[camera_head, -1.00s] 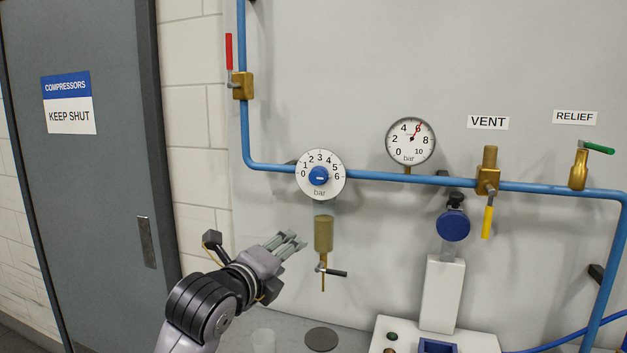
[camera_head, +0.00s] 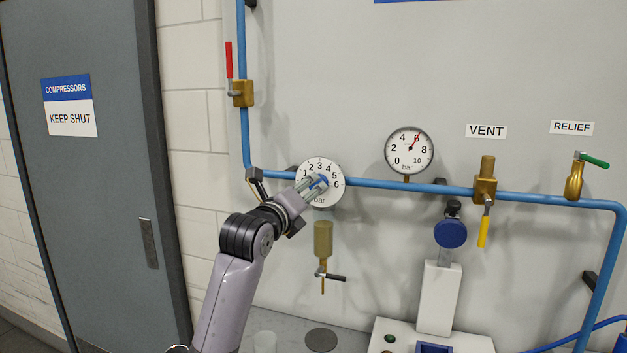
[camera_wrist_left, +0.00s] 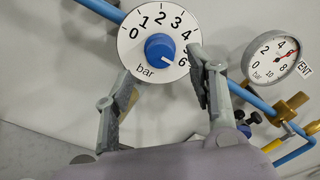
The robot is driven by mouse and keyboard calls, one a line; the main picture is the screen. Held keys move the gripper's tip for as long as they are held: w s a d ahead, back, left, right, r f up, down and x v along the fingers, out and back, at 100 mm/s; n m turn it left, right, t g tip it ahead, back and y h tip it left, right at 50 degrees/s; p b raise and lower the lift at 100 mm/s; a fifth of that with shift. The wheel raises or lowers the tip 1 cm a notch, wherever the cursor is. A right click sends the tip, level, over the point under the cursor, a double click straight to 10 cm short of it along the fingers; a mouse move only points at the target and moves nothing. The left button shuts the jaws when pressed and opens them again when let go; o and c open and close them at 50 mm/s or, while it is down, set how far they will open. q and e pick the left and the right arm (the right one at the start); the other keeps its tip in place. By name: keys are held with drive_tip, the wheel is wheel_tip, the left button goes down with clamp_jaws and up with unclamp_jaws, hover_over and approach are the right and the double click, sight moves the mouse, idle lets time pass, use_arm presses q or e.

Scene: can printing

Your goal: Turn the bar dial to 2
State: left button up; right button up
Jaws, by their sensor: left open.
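The bar dial (camera_head: 325,164) is a round white disc on the blue pipe, numbered 0 to 6, with a blue knob in its middle. My right gripper is not in view.
A pressure gauge (camera_head: 409,151) is right of the dial, its red needle near 6. A brass valve with a red lever (camera_head: 229,61) is upper left. A brass drain (camera_head: 323,239) hangs below the dial. The vent valve (camera_head: 485,181) is further right.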

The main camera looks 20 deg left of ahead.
use_arm(q)
drive_tip(key=shift+w+d+p, duration=0.2)
drive_tip(key=shift+w+p, duration=0.6)
drive_tip(key=shift+w, duration=1.95)
drive_tip(key=shift+c, duration=0.5)
drive_tip(key=c, duration=1)
